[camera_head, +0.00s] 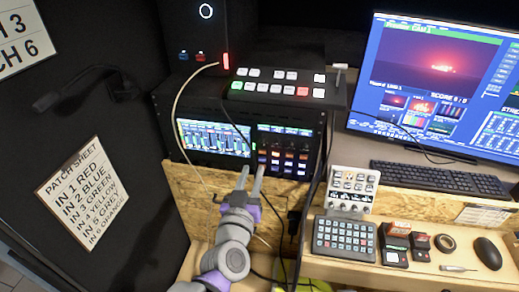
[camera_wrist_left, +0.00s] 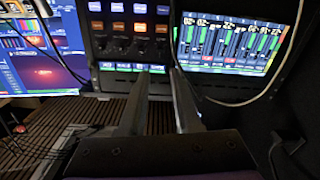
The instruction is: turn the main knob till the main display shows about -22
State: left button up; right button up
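A rack mixer has a lit level display (camera_head: 213,138) with green bars and small number readouts, which also shows in the left wrist view (camera_wrist_left: 230,45). Beside it is a panel of lit orange and blue-white buttons (camera_head: 283,160). A row of dark knobs (camera_wrist_left: 138,46) lies between these buttons and a narrow strip of small screens (camera_wrist_left: 150,68). I cannot tell which knob is the main one, nor read the main value. My left gripper (camera_head: 250,172) is in front of the rack's lower edge, fingers apart, with nothing visible between them. My right gripper is not in view.
A switcher with coloured buttons (camera_head: 280,88) sits on top of the rack. Loose cables hang across the rack front. A desk to the right holds a keyboard (camera_head: 438,179), a button pad (camera_head: 344,238), a mouse (camera_head: 488,253) and a monitor (camera_head: 440,85).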

aim_at(261, 143)
pick_arm(q)
jog(key=w, duration=0.3)
jog(key=w+d, duration=0.1)
jog(key=w, duration=0.3)
jog(key=w+d, duration=0.1)
jog(key=w, duration=0.2)
jog(key=shift+w, duration=0.15)
grip_shut()
